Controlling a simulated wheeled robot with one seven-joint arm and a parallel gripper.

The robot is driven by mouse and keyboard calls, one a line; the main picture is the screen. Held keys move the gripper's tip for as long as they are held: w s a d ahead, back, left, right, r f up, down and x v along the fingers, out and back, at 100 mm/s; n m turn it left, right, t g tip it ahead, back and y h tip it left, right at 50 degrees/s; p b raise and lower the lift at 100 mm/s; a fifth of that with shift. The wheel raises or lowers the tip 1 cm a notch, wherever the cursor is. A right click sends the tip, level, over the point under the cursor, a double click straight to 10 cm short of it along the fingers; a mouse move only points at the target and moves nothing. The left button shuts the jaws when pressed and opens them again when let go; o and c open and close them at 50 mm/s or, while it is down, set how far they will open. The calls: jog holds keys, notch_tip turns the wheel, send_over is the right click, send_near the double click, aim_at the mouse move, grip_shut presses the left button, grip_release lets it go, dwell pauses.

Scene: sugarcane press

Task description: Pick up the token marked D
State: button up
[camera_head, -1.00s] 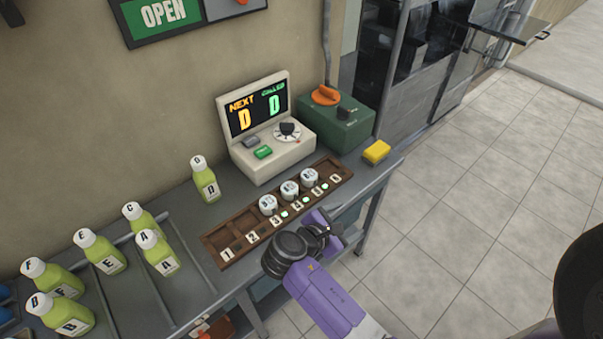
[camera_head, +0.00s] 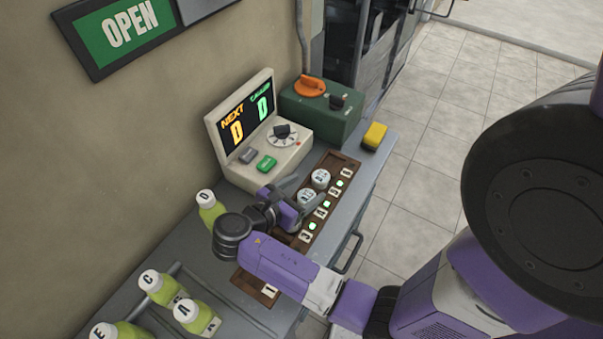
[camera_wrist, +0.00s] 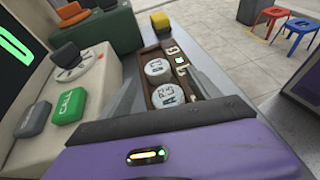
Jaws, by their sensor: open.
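White round tokens sit in the brown wooden tray (camera_head: 341,160). The far token (camera_head: 321,178) and the nearer token (camera_head: 307,196) show in the head view. In the wrist view, the far token (camera_wrist: 158,67) carries small dark marks that may include a D. The near token (camera_wrist: 167,93) seems to carry an A and other letters. I cannot read either surely. My gripper (camera_head: 304,199) is open and empty, low over the tray, its fingers on either side of the nearer token. A third token is hidden, likely behind my gripper.
The cream display box (camera_head: 255,150), reading NEXT D and CALLED D, stands close behind the tray. A green box (camera_head: 320,112) and a yellow block (camera_head: 374,136) are beyond. Juice bottles (camera_head: 195,318) stand front left; one (camera_head: 208,210) is near my wrist.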

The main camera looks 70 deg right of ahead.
aim_at(319, 178)
jog(key=shift+w, duration=0.25)
jog(key=shift+d+f, duration=0.15)
jog(key=shift+d, duration=0.1)
jog(key=shift+p+x, duration=0.4)
jog(key=shift+x, duration=3.2)
jog(key=c, duration=1.4)
